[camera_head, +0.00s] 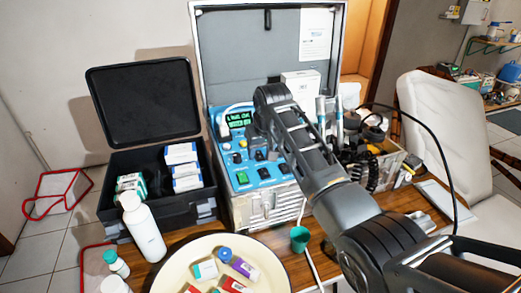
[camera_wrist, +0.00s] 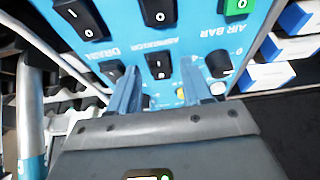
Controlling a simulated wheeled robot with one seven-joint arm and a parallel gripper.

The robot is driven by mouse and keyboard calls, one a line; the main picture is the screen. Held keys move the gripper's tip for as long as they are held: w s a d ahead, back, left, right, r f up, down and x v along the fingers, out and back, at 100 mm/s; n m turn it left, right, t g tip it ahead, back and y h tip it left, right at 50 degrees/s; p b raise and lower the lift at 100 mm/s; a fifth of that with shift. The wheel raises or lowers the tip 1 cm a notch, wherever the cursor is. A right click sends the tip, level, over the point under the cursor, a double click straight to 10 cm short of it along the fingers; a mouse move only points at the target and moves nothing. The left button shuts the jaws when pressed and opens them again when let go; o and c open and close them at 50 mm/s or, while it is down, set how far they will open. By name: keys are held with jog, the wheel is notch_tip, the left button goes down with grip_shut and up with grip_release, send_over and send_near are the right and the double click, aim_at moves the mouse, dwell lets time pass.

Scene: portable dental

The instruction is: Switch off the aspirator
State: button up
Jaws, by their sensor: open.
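The blue control panel (camera_head: 232,168) sits in the open silver case, and it fills much of the wrist view (camera_wrist: 185,90), upside down. The label ASPIRATOR (camera_wrist: 165,43) lies between a black rocker switch (camera_wrist: 158,12) marked 0 and I at the top edge and another black switch (camera_wrist: 160,66). The first lines up with the green AIR BAR switch (camera_wrist: 236,8). I cannot tell its position. My gripper (camera_wrist: 161,70) is open and empty, its two fingers pointing at the panel around the second switch. Contact cannot be told.
A black open case (camera_head: 150,200) with boxes stands left of the silver case (camera_head: 268,212). A white bottle (camera_head: 143,228), a round tray (camera_head: 168,275) and a green cup (camera_head: 299,238) stand in front. Tubes and handpieces (camera_head: 350,135) crowd the panel's right.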

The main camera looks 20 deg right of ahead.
jog(key=shift+c, duration=0.3)
grip_shut()
jog(key=shift+w+r+g, duration=0.15)
jog(key=shift+w+g, duration=0.1)
jog(key=shift+g, duration=0.35)
jog(key=shift+w+g+b, duration=0.2)
jog(key=shift+g+b, duration=0.1)
jog(key=shift+g, duration=0.5)
jog(key=shift+o, duration=0.3)
grip_release()
jog(key=shift+r, duration=0.1)
